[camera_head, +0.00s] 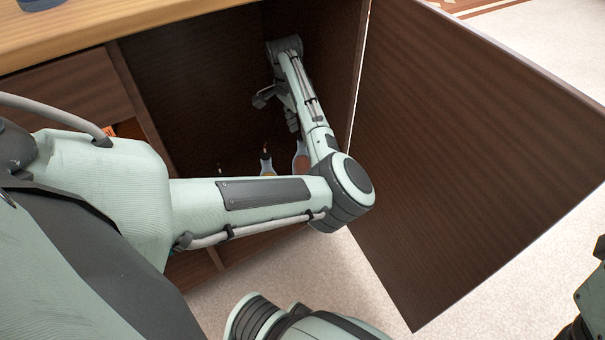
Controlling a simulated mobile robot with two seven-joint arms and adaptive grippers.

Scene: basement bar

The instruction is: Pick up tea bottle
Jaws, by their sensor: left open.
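My left arm reaches into the open cabinet, and its gripper (277,110) is open and empty inside, with its fingers pointing down and apart. Below it stand bottles, partly hidden behind my arm. One has a clear neck and yellowish contents (266,164). Another, closer to my forearm, is reddish-orange (301,158). Only a small tip of a third thing shows to their left. I cannot tell which one is the tea bottle. The gripper is above the bottles and appears apart from them. Part of my right arm shows at the right edge; its fingertips are not clear.
The dark wooden cabinet door (470,150) stands open on the right. A wooden counter top (120,25) runs above the cabinet (190,90), with a drawer front (65,105) on the left. Pale floor (290,270) is clear below the door.

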